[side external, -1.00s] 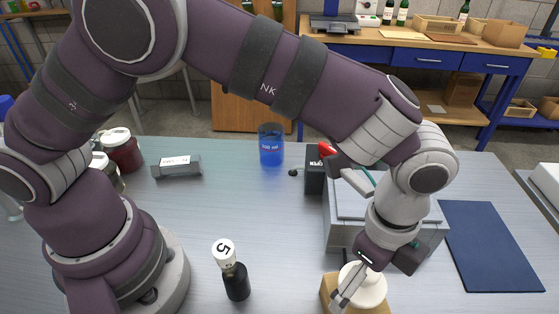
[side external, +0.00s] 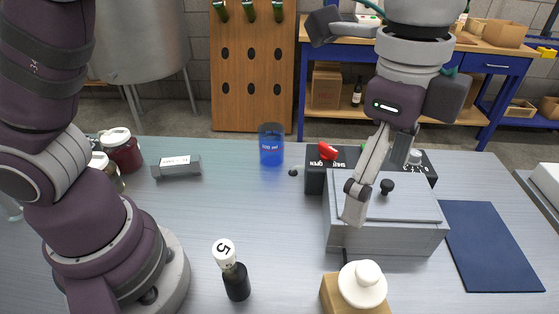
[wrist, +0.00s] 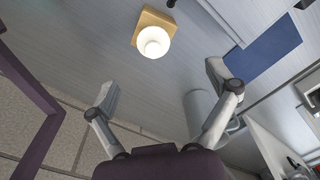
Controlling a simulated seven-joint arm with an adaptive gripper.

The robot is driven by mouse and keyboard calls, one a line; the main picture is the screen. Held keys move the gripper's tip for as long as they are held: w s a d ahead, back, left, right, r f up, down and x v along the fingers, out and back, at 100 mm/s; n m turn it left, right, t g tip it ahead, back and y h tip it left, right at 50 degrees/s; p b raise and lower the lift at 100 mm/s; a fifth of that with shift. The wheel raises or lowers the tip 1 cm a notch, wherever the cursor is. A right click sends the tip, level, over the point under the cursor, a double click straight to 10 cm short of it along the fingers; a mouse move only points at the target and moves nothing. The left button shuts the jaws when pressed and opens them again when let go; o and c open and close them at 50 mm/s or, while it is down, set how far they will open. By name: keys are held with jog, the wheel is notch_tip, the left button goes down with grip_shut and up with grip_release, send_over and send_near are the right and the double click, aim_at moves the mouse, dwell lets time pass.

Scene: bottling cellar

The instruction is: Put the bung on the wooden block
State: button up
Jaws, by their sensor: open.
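The white bung (side external: 362,284), with a round knob on top, sits upright on the wooden block (side external: 330,290) at the front edge of the side view. In the wrist view the bung (wrist: 153,42) rests on the block (wrist: 146,17), near the top of the picture. My gripper (side external: 366,193) is open and empty, raised above the bench. In the side view it overlaps the grey lidded box. In the wrist view my gripper's two fingers (wrist: 162,85) are spread wide, with clear space between them and the bung. The bung hides part of the block's top.
The grey lidded box (side external: 385,240) with a black knob stands behind the block. A black control box (side external: 314,180) with a red switch is behind it. A navy mat (side external: 490,245) lies right. A black bottle (side external: 236,282) stands left, a blue beaker (side external: 271,146) further back.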

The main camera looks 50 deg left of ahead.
jog(key=s+a+r+n+t, duration=0.1)
jog(key=a+r+n+t, duration=0.2)
jog(key=a+n, duration=0.85)
jog(key=s+a+f+n+t, duration=0.2)
jog(key=s+a+f+n, duration=0.1)
jog(key=a, duration=0.6)
jog(key=shift+s+a+f+n, duration=0.15)
jog(key=shift+s+n, duration=0.7)
jog(key=shift+s, duration=0.3)
